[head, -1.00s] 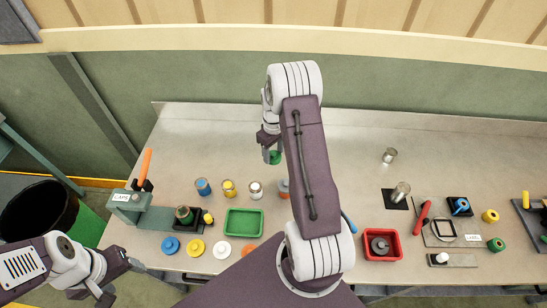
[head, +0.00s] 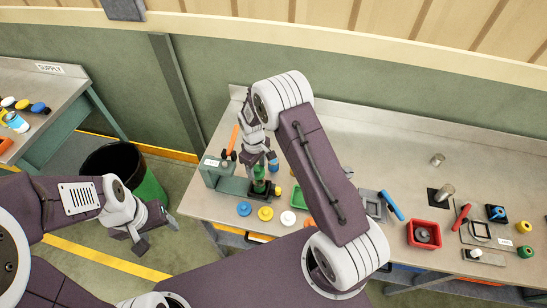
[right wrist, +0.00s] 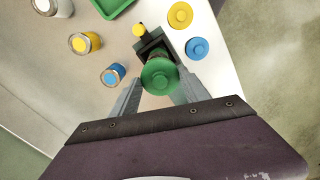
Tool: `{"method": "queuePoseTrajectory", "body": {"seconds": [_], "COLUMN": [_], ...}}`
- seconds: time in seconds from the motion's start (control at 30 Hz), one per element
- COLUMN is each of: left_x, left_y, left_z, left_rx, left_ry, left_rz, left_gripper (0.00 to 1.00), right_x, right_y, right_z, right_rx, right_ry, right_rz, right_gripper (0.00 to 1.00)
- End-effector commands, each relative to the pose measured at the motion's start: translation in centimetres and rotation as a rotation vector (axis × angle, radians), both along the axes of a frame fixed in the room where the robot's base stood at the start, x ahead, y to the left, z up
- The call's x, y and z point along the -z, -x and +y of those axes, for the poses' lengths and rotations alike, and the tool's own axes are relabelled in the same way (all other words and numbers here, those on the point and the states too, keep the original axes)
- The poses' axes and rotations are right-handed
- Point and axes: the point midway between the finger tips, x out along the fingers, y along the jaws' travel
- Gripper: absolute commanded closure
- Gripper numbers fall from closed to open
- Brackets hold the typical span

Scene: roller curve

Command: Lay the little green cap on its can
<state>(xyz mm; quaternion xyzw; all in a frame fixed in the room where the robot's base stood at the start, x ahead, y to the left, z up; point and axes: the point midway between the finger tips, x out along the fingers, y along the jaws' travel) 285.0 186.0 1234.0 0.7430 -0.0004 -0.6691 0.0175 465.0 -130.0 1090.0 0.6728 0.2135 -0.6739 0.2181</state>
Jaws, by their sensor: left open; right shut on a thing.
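The little green cap (right wrist: 159,74) is between the fingers of my right gripper (head: 259,168), which is shut on it. The cap also shows in the head view (head: 259,172). Its green can (head: 259,187) stands upright at the lever press on the left of the bench, directly below the cap. I cannot tell whether cap and can touch. In the right wrist view the cap hides most of the can. My left gripper (head: 142,240) is open and empty, off the bench to the left.
The press (head: 222,178) with its orange lever stands beside the can. Blue (head: 244,209), yellow (head: 265,213) and white (head: 288,218) caps lie in front. A yellow can (right wrist: 86,43) and a blue can (right wrist: 112,75) stand nearby. A red tray (head: 424,234) is further right.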

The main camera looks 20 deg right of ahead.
Motion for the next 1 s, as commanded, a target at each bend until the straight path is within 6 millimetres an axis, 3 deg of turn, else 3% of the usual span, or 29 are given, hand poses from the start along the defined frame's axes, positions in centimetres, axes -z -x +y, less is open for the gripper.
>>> {"method": "queuePoseTrajectory", "body": {"seconds": [0.33,0.8,1.0], "left_x": [0.5,4.1,4.3], "left_y": [0.0,0.0,0.0], "left_z": [0.0,0.0,0.0], "left_rx": [0.000,0.000,0.000], "left_ry": [0.000,0.000,0.000], "left_rz": [0.000,0.000,0.000], "left_gripper": [0.37,0.37,0.37], "right_x": [0.6,5.5,5.8], "right_y": [0.1,0.0,0.0], "right_z": [0.4,0.3,0.3], "right_rx": [-0.010,-0.009,-0.009], "right_ry": [0.000,0.000,-0.001], "right_rz": [0.000,0.000,-0.001], "right_gripper": [0.83,0.83,0.83]}}
